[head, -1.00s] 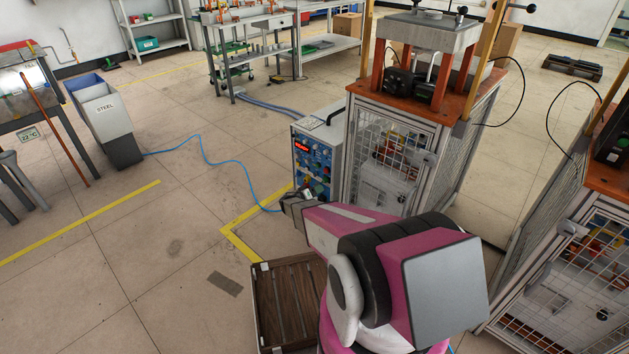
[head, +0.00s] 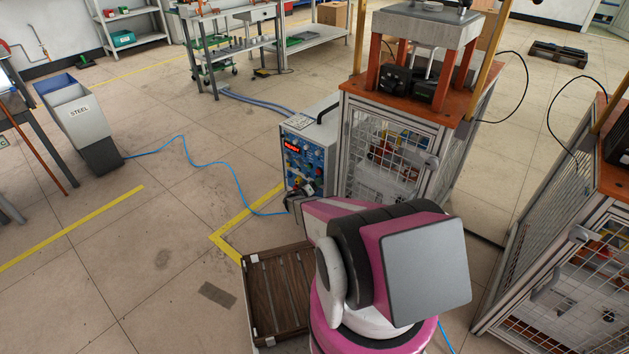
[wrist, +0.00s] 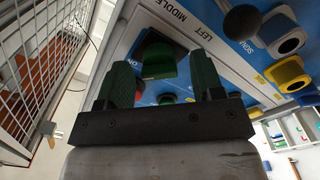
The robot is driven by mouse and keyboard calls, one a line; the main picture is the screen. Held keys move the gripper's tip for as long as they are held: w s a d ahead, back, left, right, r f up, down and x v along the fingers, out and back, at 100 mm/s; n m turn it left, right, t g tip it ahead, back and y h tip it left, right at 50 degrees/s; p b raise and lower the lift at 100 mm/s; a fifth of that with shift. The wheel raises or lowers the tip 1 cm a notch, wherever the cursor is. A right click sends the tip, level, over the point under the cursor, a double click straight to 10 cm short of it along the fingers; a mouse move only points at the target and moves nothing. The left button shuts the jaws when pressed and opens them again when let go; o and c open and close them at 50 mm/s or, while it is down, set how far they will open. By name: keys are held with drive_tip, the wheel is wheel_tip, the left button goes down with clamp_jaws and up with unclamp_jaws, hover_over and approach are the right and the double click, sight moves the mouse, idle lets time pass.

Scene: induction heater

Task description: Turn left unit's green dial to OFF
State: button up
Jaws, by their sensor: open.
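The induction heater unit (head: 308,158) stands on the floor left of the caged cabinet, its blue front panel with a red display facing me. In the wrist view its blue panel (wrist: 205,68) is close and tilted, with the words LEFT and MIDDLE readable. A green dial (wrist: 158,62) shows beyond and between the two fingers of my gripper (wrist: 163,78). The fingers are apart, with nothing held. I cannot tell whether they touch the dial, and its pointer setting is not readable. In the head view my gripper (head: 297,202) is at the panel's lower part, mostly hidden by my arm.
The caged cabinet (head: 390,150) stands close on the right.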

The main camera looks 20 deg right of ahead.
drive_tip(key=shift+w+d, duration=0.2)
drive_tip(key=shift+d, duration=0.1)
drive_tip(key=c, duration=0.9)
